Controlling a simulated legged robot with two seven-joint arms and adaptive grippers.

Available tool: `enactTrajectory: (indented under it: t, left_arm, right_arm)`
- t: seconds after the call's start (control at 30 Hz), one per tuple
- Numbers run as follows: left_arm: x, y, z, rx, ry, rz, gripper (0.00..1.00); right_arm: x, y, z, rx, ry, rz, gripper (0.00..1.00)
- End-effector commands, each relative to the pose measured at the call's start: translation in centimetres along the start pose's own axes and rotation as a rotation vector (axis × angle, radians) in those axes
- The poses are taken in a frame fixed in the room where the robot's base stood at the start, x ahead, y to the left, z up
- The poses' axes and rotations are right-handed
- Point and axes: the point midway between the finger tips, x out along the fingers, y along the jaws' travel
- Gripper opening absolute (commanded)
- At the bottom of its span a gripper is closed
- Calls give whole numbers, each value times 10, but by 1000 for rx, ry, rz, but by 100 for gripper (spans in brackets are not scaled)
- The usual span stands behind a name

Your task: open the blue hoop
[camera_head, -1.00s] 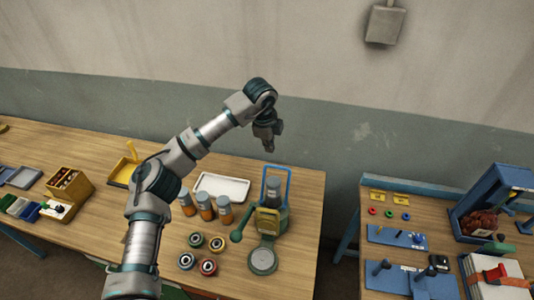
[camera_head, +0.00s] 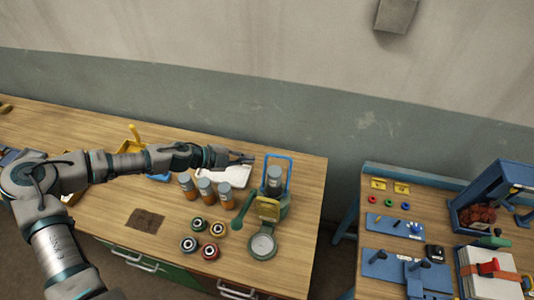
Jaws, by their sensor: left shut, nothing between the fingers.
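The blue hoop (camera_head: 290,170) stands upright at the back of a green device (camera_head: 283,207) near the right end of the wooden table. A grey cylinder (camera_head: 274,178) shows within the hoop. The device has a yellow block (camera_head: 268,208), a green-knobbed lever (camera_head: 240,222) on its left and a round grey plate (camera_head: 262,245) in front. My left gripper (camera_head: 251,158) is shut and empty. It points right, just left of the hoop, over the back of a white tray; I cannot tell whether it touches the hoop. My right gripper is out of view.
The white tray (camera_head: 238,178) lies under my left gripper. Several grey-and-orange cylinders (camera_head: 206,192) and several coloured rings (camera_head: 198,225) stand left of the device. A second table (camera_head: 385,217) with blue fixtures stands to the right, across a gap. The wall is behind.

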Motion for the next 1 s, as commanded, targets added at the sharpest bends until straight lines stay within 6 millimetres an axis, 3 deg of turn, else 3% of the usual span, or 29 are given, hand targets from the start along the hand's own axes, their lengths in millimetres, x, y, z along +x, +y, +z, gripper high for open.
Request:
enactTrajectory:
  t: [0.23,0.63,0.8,1.0]
  left_arm:
    - [19,3,6,-7,-16,-3,0]
    - [102,2,5,-7,-14,-4,0]
    - [117,1,25,-7,-17,-6,0]
    - [125,2,34,-7,-16,-5,0]
  right_arm:
    - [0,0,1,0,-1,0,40]
    - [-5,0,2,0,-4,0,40]
    - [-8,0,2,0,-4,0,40]
    - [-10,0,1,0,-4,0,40]
